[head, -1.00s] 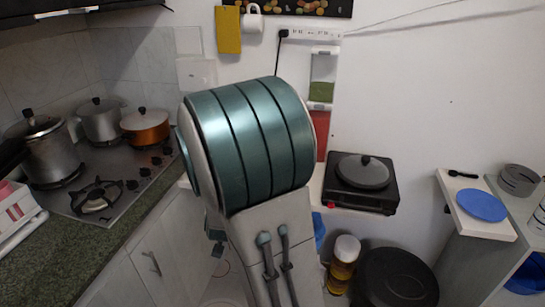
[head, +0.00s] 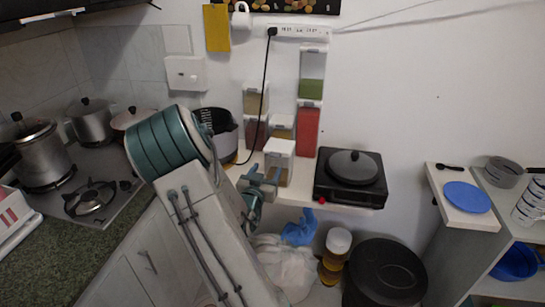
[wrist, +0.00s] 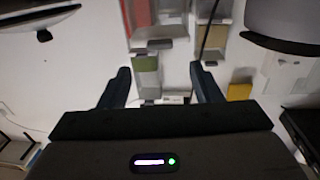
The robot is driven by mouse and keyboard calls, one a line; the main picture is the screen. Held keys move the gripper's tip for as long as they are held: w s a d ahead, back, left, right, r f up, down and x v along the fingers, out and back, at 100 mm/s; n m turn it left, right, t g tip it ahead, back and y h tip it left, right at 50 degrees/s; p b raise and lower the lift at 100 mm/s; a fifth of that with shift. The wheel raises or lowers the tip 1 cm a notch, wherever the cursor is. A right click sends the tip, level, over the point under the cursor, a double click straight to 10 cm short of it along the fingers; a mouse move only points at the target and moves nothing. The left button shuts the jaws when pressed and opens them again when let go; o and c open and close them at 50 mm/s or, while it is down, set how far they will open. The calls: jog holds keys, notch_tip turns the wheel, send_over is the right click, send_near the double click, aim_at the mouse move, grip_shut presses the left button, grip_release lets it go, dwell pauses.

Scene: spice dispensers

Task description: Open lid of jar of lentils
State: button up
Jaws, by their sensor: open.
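Clear spice dispensers with white lids stand against the wall. None has a readable label, so I cannot tell which jar holds the lentils. A white-lidded jar (head: 280,150) stands in front, with tan contents low in it. Behind it are a yellowish dispenser (head: 282,125), a left stack with a tan one (head: 255,102) on top, and a right stack with a green one (head: 312,88) over a red one (head: 308,130). My gripper (head: 262,182) is open and empty, just in front of the white-lidded jar; contact is unclear. In the wrist view its fingers (wrist: 161,84) are spread, with the green dispenser (wrist: 145,63) beyond.
A black hot plate (head: 350,178) with a lidded pan stands right of the jars. A black cable hangs from the power strip (head: 300,31) past the dispensers.

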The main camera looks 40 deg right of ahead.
aim_at(274, 156)
jog(key=p+x, duration=0.1)
jog(key=x, duration=0.6)
jog(key=shift+w+p, duration=0.1)
jog(key=shift+p, duration=0.2)
jog(key=c, duration=0.8)
